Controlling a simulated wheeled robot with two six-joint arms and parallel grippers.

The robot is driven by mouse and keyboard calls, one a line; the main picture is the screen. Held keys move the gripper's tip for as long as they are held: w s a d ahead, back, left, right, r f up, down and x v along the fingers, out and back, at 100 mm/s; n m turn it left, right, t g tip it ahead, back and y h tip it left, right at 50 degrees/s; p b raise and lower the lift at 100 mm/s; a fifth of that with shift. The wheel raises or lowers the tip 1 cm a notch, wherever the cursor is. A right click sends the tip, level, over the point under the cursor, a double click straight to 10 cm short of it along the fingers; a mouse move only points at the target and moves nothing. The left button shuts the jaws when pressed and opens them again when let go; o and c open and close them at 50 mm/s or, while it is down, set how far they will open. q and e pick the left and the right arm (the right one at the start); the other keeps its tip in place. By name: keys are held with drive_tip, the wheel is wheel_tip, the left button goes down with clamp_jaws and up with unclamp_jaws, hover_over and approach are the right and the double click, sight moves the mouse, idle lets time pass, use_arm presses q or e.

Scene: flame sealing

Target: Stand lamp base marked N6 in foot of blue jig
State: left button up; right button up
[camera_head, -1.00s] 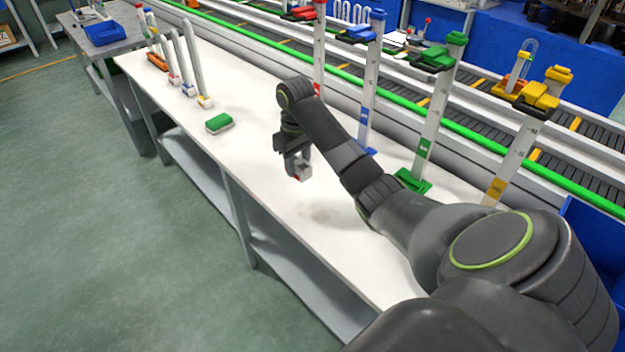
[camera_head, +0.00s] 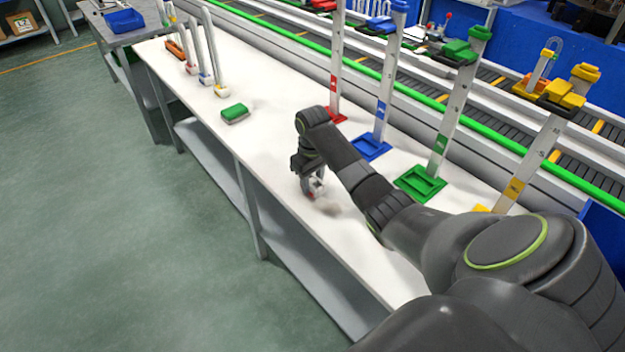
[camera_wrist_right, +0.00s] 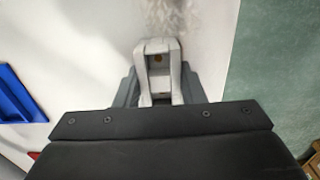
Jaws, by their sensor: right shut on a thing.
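My right gripper (camera_head: 314,186) points down over the white table, close above its surface. In the right wrist view the gripper (camera_wrist_right: 158,92) is shut on a small pale grey-white piece (camera_wrist_right: 158,46) with a brownish spot in its middle. It looks like a lamp base, but I can read no N6 mark on it. The blue jig (camera_head: 383,105) stands upright to the right and further back, behind my arm. Its foot (camera_head: 371,149) is a blue frame on the table, apart from the gripper. A blue frame also shows at the left in the wrist view (camera_wrist_right: 14,98). My left gripper is not in view.
Red (camera_head: 334,84), green (camera_head: 441,143) and yellow (camera_head: 515,188) jigs stand in the same row. A green block (camera_head: 235,113) lies left on the table. Tall pale tubes (camera_head: 212,50) stand further left. A conveyor (camera_head: 430,98) runs behind. A grey smudge (camera_head: 327,208) marks the tabletop.

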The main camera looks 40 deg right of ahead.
sight(313, 180)
drive_tip(key=o, duration=1)
drive_tip(key=shift+f, duration=0.1)
wheel_tip(313, 180, up, 10)
drive_tip(key=shift+w+f, duration=0.1)
drive_tip(key=shift+f, duration=0.1)
drive_tip(key=shift+r+p, duration=1.4)
drive_tip(key=shift+p, duration=0.2)
drive_tip(key=shift+f, duration=0.1)
